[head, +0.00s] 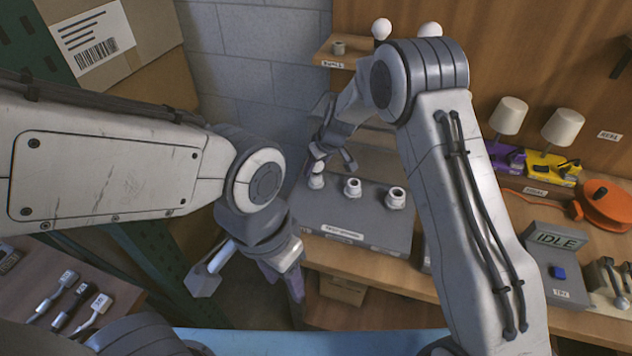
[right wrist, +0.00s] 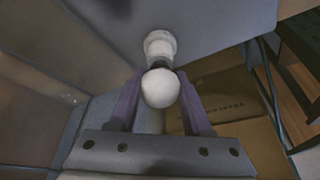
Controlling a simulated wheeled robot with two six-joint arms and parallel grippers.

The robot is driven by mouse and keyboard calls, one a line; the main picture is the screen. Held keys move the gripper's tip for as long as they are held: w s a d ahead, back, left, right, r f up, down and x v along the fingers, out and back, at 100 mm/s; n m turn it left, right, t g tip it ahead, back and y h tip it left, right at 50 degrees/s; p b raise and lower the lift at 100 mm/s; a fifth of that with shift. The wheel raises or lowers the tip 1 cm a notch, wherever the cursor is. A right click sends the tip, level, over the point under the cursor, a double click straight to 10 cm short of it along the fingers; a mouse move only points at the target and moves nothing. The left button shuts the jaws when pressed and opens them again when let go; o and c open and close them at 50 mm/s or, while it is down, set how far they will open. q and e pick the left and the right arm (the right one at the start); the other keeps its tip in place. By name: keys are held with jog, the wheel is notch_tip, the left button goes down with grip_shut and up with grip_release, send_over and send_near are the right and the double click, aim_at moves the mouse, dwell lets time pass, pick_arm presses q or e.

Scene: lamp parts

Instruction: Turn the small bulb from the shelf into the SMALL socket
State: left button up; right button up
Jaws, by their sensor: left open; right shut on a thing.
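My right gripper (head: 332,160) is shut on a white round bulb (right wrist: 160,88) at the leftmost socket (head: 316,181) of the grey socket box (head: 350,218). In the right wrist view the bulb sits between the purple fingers (right wrist: 158,76), in line with the white socket (right wrist: 160,46). I cannot tell how deep the bulb's base is in it. The middle socket (head: 352,187) and right socket (head: 396,198) look empty. My left gripper (head: 294,288) is open and empty, low in front of the box's left side.
The shelf (head: 325,55), labelled SMALL, has a grey holder and white bulbs (head: 381,29) behind my right arm. Labelled tools (head: 75,305) lie at lower left.

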jog(key=shift+s+f, duration=0.1)
jog(key=shift+f, duration=0.1)
jog(key=shift+d+m+h+p, duration=0.1)
jog(key=shift+m+h+p, duration=0.3)
jog(key=shift+m+p, duration=1.1)
jog(key=shift+t+p, duration=0.3)
jog(key=shift+p, duration=1.5)
jog(key=shift+f, duration=0.1)
jog(key=o, duration=1)
